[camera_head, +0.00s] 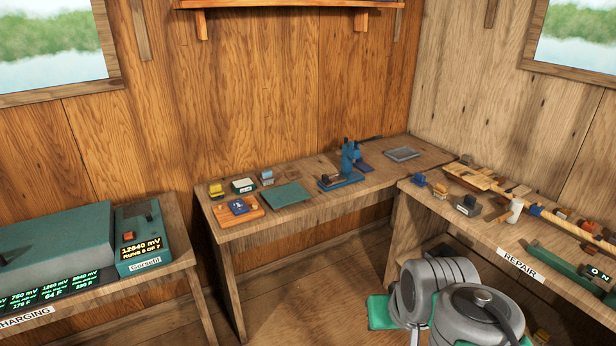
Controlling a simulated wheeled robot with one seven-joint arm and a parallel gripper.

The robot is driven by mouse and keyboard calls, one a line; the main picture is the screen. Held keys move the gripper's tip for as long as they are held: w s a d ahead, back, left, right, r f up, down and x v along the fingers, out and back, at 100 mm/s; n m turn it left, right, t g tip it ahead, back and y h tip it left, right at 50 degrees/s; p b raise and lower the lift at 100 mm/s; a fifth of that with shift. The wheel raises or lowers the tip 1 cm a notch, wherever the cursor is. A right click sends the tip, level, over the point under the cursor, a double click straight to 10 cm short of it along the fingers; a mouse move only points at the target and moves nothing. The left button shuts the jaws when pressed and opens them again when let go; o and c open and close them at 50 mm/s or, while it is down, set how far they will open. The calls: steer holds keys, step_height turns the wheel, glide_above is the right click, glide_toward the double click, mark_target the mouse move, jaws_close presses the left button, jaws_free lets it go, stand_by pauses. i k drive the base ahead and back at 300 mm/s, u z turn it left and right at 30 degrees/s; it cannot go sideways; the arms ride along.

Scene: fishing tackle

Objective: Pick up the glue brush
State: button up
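I cannot pick out the glue brush for certain; the small items are too small to name surely. A white-ended piece (515,210) stands among the small tools on the right bench (480,228), which is labelled REPAIR. My grey and green arm links fill the lower right, in front of that bench, and hide part of it. My gripper's fingers do not show, and I see nothing held.
The back bench (290,220) carries a blue clamp-like tool (345,172), a green mat (287,195), an orange tray (240,214) and a grey plate (402,153). A charging bench with a teal device (143,240) stands left. Floor shows between the benches.

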mark_target(267, 179)
steer(key=z, duration=0.1)
steer(key=i, duration=3.45)
steer(key=u, duration=4.25)
